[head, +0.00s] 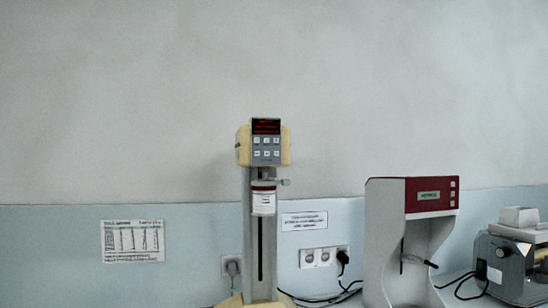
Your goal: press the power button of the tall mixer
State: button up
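The tall mixer (260,220) stands against the wall near the middle of the head view. It has a cream head on a grey column, with a lit red display (266,127) on top. Below the display is a keypad (267,148) with two rows of small pale buttons. The button labels are too small to read, so I cannot tell which one is the power button. A white cylindrical part with a side knob hangs below the head. The mixer's base is cut off by the lower edge. My gripper is not in view.
A white and red machine (395,235) stands to the right, with a greyish device (510,255) beyond it. Wall sockets (318,257) and black cables (320,298) lie between mixer and machine. A printed sheet (133,241) is on the wall at left. The space above the mixer is clear.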

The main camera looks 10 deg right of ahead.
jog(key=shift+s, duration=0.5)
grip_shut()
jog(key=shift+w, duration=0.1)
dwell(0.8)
